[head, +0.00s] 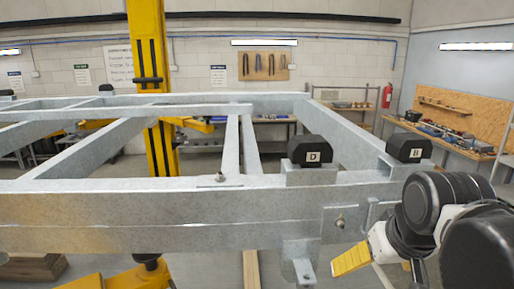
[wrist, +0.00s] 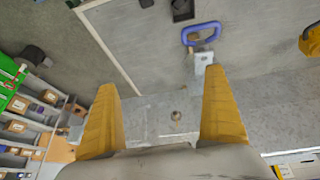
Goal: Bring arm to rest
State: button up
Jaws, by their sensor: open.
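My gripper (wrist: 158,80) is open and empty, with its two yellow fingers wide apart in the wrist view. In the head view my gripper (head: 352,260) shows at the lower right, with one yellow finger visible in front of the near beam of the grey trailer frame (head: 130,207). My dark arm links fill the lower right corner there. In the wrist view a bolt head (wrist: 176,115) on a grey metal surface shows between the fingers. I cannot tell the exact gap between the fingers and the frame.
Black blocks marked D (head: 311,150) and B (head: 409,147) sit on the frame's near right part. A yellow lift post (head: 152,90) stands behind the near beam. A blue-purple handle (wrist: 202,33) lies beyond the fingertips. A workbench (head: 450,140) stands at the right wall.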

jog(key=s+a+f+t+b, duration=0.1)
jog(key=s+a+f, duration=0.15)
jog(key=f, duration=0.25)
jog(key=s+a+f+t, duration=0.1)
jog(key=s+f, duration=0.2)
jog(key=f, duration=0.3)
notch_tip(320, 180, down, 38)
jog(key=b, duration=3.9)
jog(key=shift+w+d+f, duration=0.15)
jog(key=shift+w+d, duration=0.15)
jog(key=shift+w, duration=0.1)
